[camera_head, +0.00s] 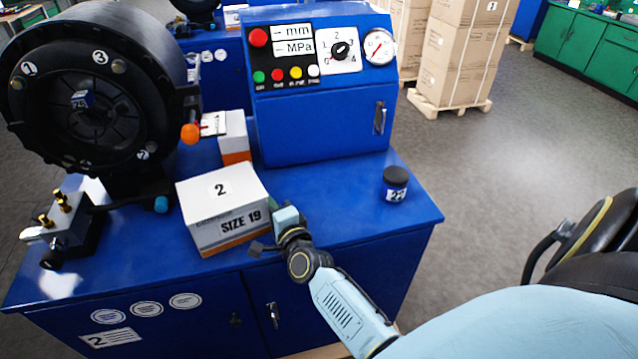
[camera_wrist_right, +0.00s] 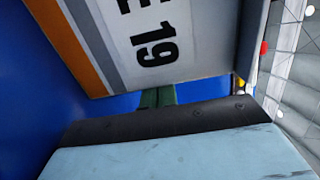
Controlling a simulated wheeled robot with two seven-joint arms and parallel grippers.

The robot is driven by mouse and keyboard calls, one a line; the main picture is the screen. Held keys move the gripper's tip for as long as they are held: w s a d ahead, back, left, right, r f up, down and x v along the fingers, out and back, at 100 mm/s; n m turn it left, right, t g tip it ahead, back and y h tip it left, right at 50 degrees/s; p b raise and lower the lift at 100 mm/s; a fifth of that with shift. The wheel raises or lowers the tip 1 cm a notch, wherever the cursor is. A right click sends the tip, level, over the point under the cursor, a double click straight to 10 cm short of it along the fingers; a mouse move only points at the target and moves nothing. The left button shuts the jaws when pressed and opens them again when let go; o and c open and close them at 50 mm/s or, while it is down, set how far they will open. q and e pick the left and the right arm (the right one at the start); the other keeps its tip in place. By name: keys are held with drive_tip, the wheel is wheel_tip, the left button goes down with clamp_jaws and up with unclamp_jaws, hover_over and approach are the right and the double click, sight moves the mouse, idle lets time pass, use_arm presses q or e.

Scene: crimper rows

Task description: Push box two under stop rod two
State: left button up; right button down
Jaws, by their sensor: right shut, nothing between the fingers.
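Box two (camera_head: 222,208) is a white carton with an orange bottom band, marked 2 on top and SIZE 19 on its front. It sits near the front edge of the blue bench, right of the black crimper head. Its lettered side fills much of the right wrist view (camera_wrist_right: 150,35). My right gripper (camera_head: 273,206) is shut and empty at the box's right side; its dark green fingers (camera_wrist_right: 158,97) show close to the box, and contact is unclear. An orange-tipped rod (camera_head: 190,133) stands behind the box by the crimper head; I cannot read a number for it. My left gripper is out of view.
The black crimper head (camera_head: 88,85) fills the bench's left. A smaller white-and-orange box (camera_head: 235,137) stands behind box two. The blue control cabinet (camera_head: 318,125) stands at the back, a dark jar (camera_head: 395,184) at the right. Bench top between jar and box two is clear.

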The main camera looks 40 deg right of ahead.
drive_tip(key=shift+f, duration=0.1)
drive_tip(key=shift+d, duration=0.1)
drive_tip(key=d, duration=0.1)
drive_tip(key=s+d, duration=0.2)
drive_tip(key=shift+d, duration=0.35)
drive_tip(key=s, duration=0.3)
drive_tip(key=s+a, duration=0.1)
drive_tip(key=s, duration=0.4)
drive_tip(key=shift+s+a, duration=0.15)
drive_tip(key=shift+s, duration=0.25)
drive_tip(key=shift+s+a, duration=0.15)
drive_tip(key=shift+s, duration=0.1)
drive_tip(key=s+a+f+m+b, duration=0.2)
drive_tip(key=a+m+b, duration=0.1)
drive_tip(key=a+m, duration=0.4)
drive_tip(key=m+h+b, duration=0.2)
drive_tip(key=m+b, duration=0.1)
drive_tip(key=m, duration=0.9)
approach(238, 241)
drive_tip(key=p+x, duration=0.1)
drive_tip(key=x, duration=0.4)
drive_tip(key=shift+w+d+r, duration=0.15)
drive_tip(key=shift+w, duration=0.2)
drive_tip(key=shift+w+d, duration=0.1)
drive_tip(key=shift+w, duration=0.45)
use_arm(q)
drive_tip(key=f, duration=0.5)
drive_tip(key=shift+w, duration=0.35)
